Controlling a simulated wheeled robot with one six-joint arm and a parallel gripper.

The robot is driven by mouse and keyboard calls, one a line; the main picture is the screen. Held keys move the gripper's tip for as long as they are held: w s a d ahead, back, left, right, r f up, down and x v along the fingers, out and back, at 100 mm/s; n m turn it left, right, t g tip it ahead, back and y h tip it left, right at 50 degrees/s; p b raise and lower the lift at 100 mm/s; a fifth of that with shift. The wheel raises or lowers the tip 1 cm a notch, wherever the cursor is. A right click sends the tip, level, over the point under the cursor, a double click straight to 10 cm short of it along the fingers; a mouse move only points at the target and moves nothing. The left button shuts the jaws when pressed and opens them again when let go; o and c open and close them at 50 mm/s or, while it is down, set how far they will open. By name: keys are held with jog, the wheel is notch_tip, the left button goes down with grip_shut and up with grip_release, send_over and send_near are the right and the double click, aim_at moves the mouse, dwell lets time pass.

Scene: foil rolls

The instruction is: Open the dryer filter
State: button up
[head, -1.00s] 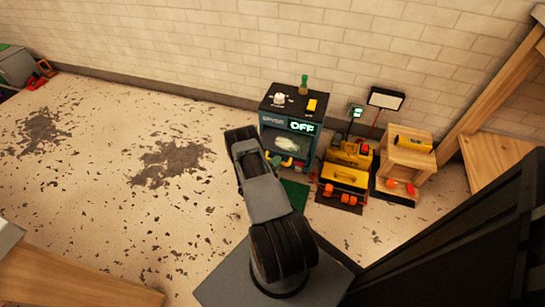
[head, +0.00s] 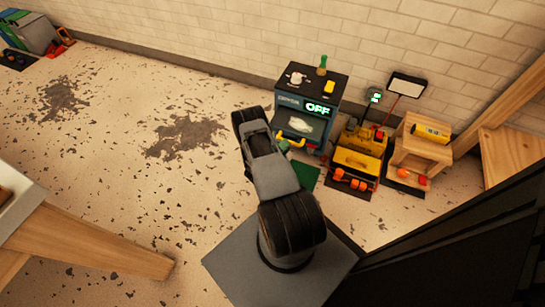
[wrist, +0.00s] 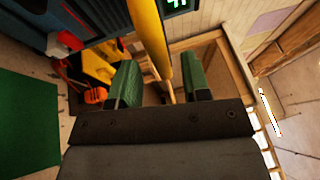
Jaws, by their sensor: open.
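The dryer (head: 311,101) is a dark blue-grey cabinet with a black top and a lit green "OFF" display, standing against the wall. A yellow handle (head: 296,142) shows low on its front, partly hidden by my arm. I cannot tell whether the handle belongs to the filter, and the filter itself is not clear. In the wrist view, a yellow bar (wrist: 150,38) runs down between the two green fingers of my gripper (wrist: 161,83). The fingers are wide apart, with a gap on both sides of the bar. The dryer front (wrist: 100,15) is at the top left.
A yellow toolbox (head: 357,160) with orange parts stands right of the dryer. Beyond it is a wooden stool (head: 410,150) with a yellow roll (head: 431,132). A green mat (head: 306,177) lies before the dryer. The floor to the left is open.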

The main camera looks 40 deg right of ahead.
jog(key=a+f+p, duration=0.1)
jog(key=a+f, duration=0.1)
jog(key=a, duration=0.8)
jog(key=shift+a, duration=0.4)
jog(key=shift+r, duration=0.1)
jog(key=w+a+r+m+g+y+p, duration=0.3)
jog(key=r+m+p, duration=0.5)
jog(key=r, duration=1)
jog(key=a+r+m+g+y+p, duration=0.1)
jog(key=r+m+g+y+p, duration=0.6)
jog(key=r, duration=1)
jog(key=s+a+r+m+t+y+p, duration=0.3)
jog(key=a+r+m+t+p, duration=0.1)
jog(key=r, duration=0.8)
jog(key=s+a+r+m+t+y+p, duration=0.3)
jog(key=a+r+m+t+p, duration=0.2)
jog(key=r, duration=0.8)
jog(key=s+a+r+m+t+y+p, duration=0.3)
jog(key=a+r+m+p, duration=0.4)
jog(key=r+m, duration=0.4)
notch_tip(320, 180, up, 2)
jog(key=shift+a+t+y+p, duration=0.4)
jog(key=shift+t+y+p, duration=0.1)
jog(key=shift+t, duration=0.3)
